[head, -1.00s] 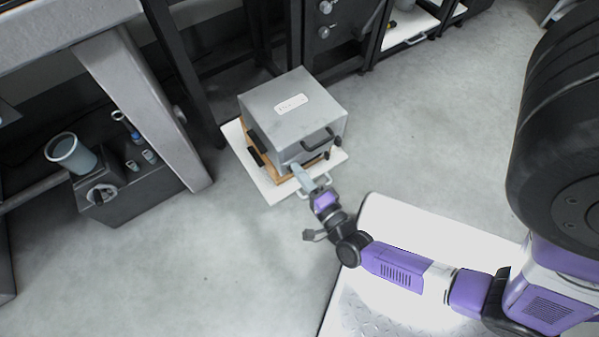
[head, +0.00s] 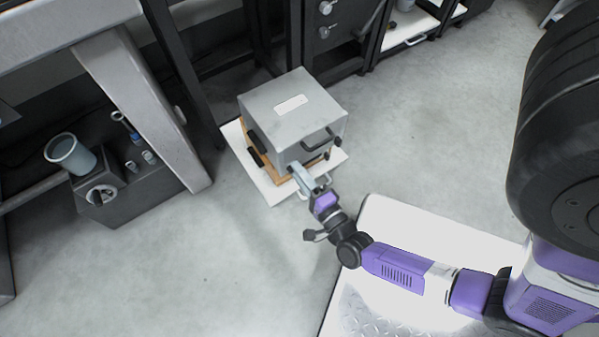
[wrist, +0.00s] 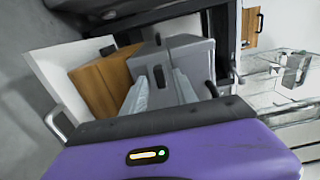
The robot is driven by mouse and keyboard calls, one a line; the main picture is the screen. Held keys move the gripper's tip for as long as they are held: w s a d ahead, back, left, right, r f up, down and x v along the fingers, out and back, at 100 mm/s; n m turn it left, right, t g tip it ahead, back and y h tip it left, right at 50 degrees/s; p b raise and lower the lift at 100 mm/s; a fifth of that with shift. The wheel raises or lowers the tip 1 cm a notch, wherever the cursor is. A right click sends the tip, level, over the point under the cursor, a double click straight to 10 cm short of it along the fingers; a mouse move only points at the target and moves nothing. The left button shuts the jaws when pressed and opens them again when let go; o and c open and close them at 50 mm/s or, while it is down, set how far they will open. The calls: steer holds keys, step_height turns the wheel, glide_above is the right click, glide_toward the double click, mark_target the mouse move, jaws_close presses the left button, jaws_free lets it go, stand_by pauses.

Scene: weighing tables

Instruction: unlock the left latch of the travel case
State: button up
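The travel case (head: 300,112) is a grey box with a pale label on its lid and a dark handle (head: 318,139) on its front. It also shows in the wrist view (wrist: 193,52). A dark right latch (head: 338,141) shows at its front right. My gripper (head: 297,170) is at the lower left of the case front, where the left latch is largely hidden by it. In the wrist view its two pale fingers (wrist: 160,88) are apart, with a dark slot-like part of the case between them. I cannot tell whether they touch the latch or whether it is locked.
The case stands on a wooden block (head: 257,160) above a white board (head: 270,190) with a metal handle. A dark box with a grey cup (head: 70,155) is at left. Black racks stand behind.

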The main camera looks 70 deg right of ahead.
steer(key=p+v, duration=0.1)
steer(key=v, duration=0.6)
steer(key=shift+s+a+p, duration=0.2)
steer(key=shift+s+p, duration=0.15)
steer(key=shift+p, duration=0.05)
stand_by(0.3)
